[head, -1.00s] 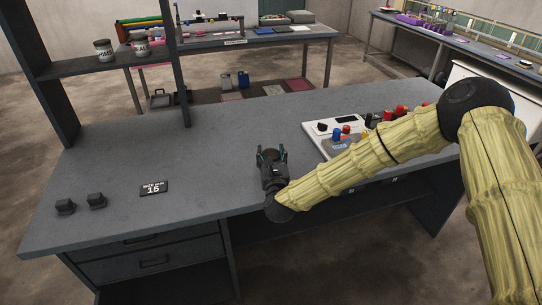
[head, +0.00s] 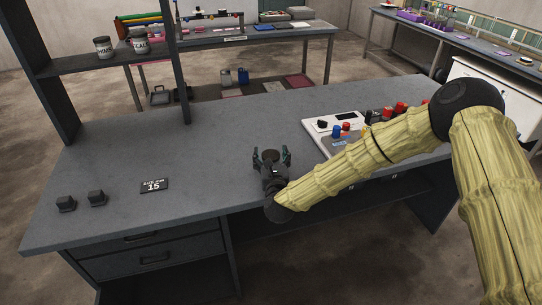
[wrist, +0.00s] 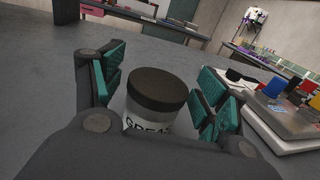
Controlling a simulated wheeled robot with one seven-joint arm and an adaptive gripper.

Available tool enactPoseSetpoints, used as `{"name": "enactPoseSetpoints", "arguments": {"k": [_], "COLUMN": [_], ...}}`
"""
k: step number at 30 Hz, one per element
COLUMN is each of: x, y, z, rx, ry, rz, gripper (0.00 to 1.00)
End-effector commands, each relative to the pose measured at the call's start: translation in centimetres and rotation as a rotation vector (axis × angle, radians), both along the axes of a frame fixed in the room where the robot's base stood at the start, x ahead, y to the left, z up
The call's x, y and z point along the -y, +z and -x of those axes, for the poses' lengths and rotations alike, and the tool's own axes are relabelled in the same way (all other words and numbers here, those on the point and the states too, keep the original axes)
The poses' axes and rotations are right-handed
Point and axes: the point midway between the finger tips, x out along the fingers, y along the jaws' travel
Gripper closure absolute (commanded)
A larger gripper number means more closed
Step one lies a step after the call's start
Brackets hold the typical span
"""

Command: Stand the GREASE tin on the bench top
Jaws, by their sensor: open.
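The GREASE tin (wrist: 157,100) has a dark lid and a pale label with dark letters, partly hidden by my gripper in the wrist view. In the head view the tin's dark lid (head: 270,155) shows between my fingertips. The tin looks upright on the grey bench top (head: 215,130), though its base is hidden. My gripper (head: 272,158) is open, with its teal-padded fingers on either side of the tin. In the wrist view, the gripper (wrist: 158,95) shows gaps between the fingers and the lid.
A panel with coloured knobs (head: 318,127) stands right of my gripper. A number 15 plate (head: 154,186) and two small dark blocks (head: 66,204) lie on the left. Two tins (head: 104,47) stand on the shelf (head: 120,62) at upper left. The bench's middle is mostly clear.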

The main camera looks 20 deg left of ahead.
Motion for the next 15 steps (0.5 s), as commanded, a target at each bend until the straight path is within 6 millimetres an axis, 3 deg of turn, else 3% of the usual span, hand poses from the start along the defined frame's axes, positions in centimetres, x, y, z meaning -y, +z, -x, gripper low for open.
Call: {"name": "enactPoseSetpoints", "arguments": {"k": [5,15], "x": [0.3,2.7], "y": [-0.1,-0.2], "z": [0.7,6.3], "rx": [-0.001,-0.004], "ry": [0.0,0.0], "rz": [-0.001,-0.002], "gripper": [0.26,0.26]}}
